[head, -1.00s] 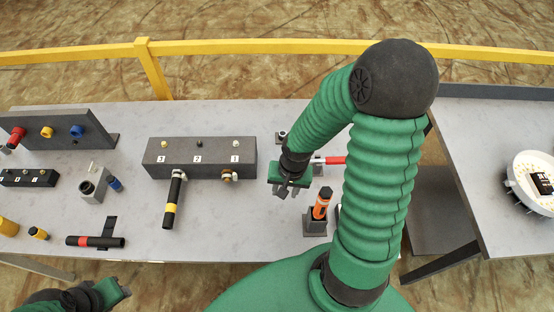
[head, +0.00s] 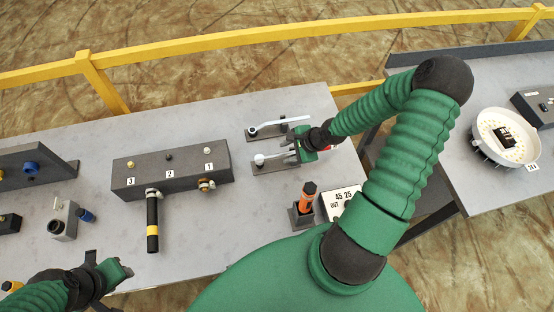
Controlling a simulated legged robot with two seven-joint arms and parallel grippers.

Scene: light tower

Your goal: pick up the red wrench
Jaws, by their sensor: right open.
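No whole red wrench shows now. A small dark piece (head: 90,257) sticks out behind my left gripper (head: 122,268), and I cannot tell if it is part of the wrench. My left gripper is at the lower left over the table's front edge, and its jaws are too unclear to read. My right gripper (head: 296,151) is open at the lever valves on the right of the table. Its fingers are beside a white lever (head: 272,157), and I cannot tell if they touch it.
An orange-and-black tool (head: 308,194) stands in a holder by a white display (head: 337,203). A second table (head: 460,185) carries a round white device (head: 505,138).

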